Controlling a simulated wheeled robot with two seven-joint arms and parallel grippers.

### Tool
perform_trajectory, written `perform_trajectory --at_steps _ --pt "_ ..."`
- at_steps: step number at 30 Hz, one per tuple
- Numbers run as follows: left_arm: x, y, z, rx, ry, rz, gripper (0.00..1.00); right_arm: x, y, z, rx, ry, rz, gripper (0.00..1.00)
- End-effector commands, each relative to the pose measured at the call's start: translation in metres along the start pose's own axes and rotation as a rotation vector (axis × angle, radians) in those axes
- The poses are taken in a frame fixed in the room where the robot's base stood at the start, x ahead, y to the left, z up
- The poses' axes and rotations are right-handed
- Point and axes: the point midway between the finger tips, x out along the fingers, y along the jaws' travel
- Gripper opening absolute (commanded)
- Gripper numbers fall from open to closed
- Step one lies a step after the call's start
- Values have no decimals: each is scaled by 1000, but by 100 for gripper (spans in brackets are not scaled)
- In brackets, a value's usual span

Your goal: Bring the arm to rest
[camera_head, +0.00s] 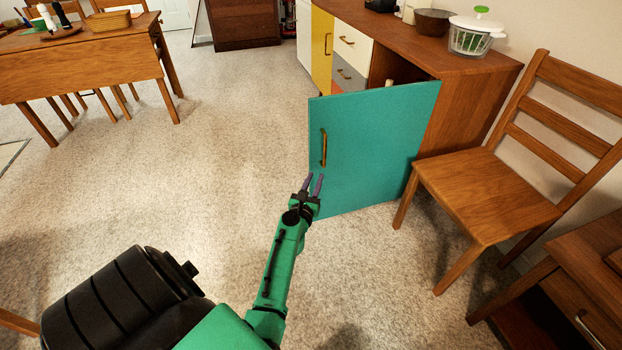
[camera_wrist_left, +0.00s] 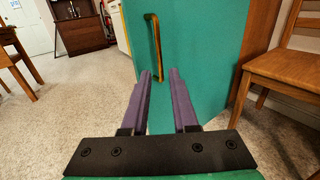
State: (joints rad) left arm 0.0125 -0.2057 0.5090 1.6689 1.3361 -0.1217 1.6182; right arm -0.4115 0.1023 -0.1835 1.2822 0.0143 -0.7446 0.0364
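My left arm, green and black, reaches forward from the bottom of the head view. Its left gripper (camera_head: 313,184) has two purple fingers, set apart with nothing between them. They are in front of the lower part of the teal cabinet door (camera_head: 380,140), below its brass handle (camera_head: 324,147). In the left wrist view the open gripper (camera_wrist_left: 160,75) points at the teal door (camera_wrist_left: 205,60), and the handle (camera_wrist_left: 153,45) stands just beyond the fingertips, apart from them. The door stands swung open from the hutch. My right gripper is not in view.
The wooden hutch (camera_head: 448,62) stands at the back right, with a bowl (camera_head: 433,22) and a salad spinner (camera_head: 474,36) on top. A wooden chair (camera_head: 490,190) is right of the door. A table (camera_head: 80,72) stands at the far left. Carpet at left centre is clear.

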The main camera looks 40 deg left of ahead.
Motion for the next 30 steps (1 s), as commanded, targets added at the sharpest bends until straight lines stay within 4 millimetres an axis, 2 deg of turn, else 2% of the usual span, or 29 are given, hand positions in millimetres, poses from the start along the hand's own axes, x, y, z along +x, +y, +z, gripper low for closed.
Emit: perform_trajectory --at_steps 3,6,10,11,14,17,18,20,21,23,24,27,28,30 --pt "0 0 0 0 0 0 27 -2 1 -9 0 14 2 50" --pt "0 0 0 0 0 0 27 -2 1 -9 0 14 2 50" --pt "-2 -4 -3 49 21 -16 27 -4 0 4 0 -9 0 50" --pt "-5 -9 -8 100 42 -35 27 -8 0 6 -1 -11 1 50" --pt "-28 -37 -41 457 163 -179 27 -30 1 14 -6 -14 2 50" --pt "-88 -64 -97 1023 275 -479 27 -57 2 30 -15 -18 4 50" --pt "-119 -68 -119 1254 290 -630 27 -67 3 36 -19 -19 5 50" --pt "-170 -67 -148 1575 271 -869 27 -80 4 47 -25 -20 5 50" --pt "-205 -61 -164 1772 231 -1038 27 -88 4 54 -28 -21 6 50" --pt "-258 -47 -181 2035 129 -1304 27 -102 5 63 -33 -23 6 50" --pt "-294 -33 -188 2185 32 -1486 27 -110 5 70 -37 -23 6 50" --pt "-370 6 -197 2447 -285 -1907 27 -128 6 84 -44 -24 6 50" --pt "-388 16 -197 -2362 368 1908 27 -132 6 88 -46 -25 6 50" --pt "-419 37 -198 -2137 501 1845 27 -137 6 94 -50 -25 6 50"
